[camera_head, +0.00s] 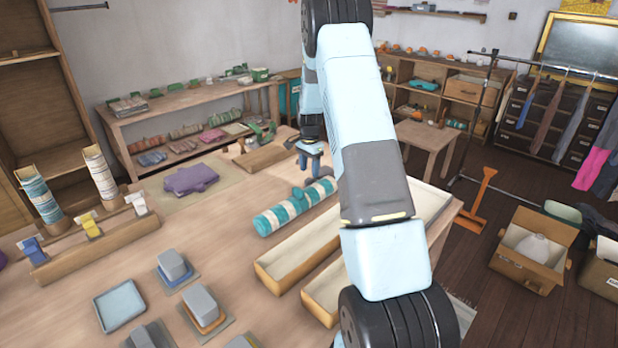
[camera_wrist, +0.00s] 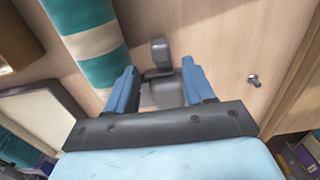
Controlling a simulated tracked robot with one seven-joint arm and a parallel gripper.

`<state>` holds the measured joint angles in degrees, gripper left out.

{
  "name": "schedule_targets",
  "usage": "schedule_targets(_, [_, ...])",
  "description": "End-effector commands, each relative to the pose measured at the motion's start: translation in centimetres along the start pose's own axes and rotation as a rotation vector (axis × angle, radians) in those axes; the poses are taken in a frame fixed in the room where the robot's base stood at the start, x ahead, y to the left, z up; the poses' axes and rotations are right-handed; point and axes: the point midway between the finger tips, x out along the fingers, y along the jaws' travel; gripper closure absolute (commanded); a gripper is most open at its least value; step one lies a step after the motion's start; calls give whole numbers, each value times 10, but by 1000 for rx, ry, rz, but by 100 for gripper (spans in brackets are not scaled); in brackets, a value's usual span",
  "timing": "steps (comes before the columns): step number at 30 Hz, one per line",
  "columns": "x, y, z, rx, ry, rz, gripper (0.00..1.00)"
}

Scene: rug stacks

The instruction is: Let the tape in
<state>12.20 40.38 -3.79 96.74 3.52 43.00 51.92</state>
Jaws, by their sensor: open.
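My gripper (camera_head: 310,163) is open above the wooden table, beyond a rolled teal-and-cream striped rug (camera_head: 295,207). In the wrist view its two blue fingers (camera_wrist: 160,88) stand apart, one on each side of a small dark grey object (camera_wrist: 160,54) with a rounded upright part. The black palm hides this object's lower part, and I cannot tell whether the fingers touch it. I cannot make out for sure which thing is the tape. The striped rug also shows at the upper left of the wrist view (camera_wrist: 92,42).
Long shallow trays (camera_head: 300,260) lie right of the rug, partly behind my arm. A folded purple cloth (camera_head: 190,180) lies at the left. Grey blocks (camera_head: 203,305) and a blue tray (camera_head: 120,306) are nearer. A small metal piece (camera_wrist: 253,80) lies on bare wood.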

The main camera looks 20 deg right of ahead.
Motion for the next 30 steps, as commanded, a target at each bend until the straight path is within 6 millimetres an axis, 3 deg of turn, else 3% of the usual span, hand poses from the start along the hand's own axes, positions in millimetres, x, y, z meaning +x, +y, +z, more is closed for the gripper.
schedule_targets(6, [-45,1,-1,1,2,-2,47])
schedule_targets(13, [-77,2,0,2,1,-1,47])
schedule_targets(19, [-87,2,0,2,-1,1,47])
schedule_targets(30, [-88,2,0,2,0,1,47])
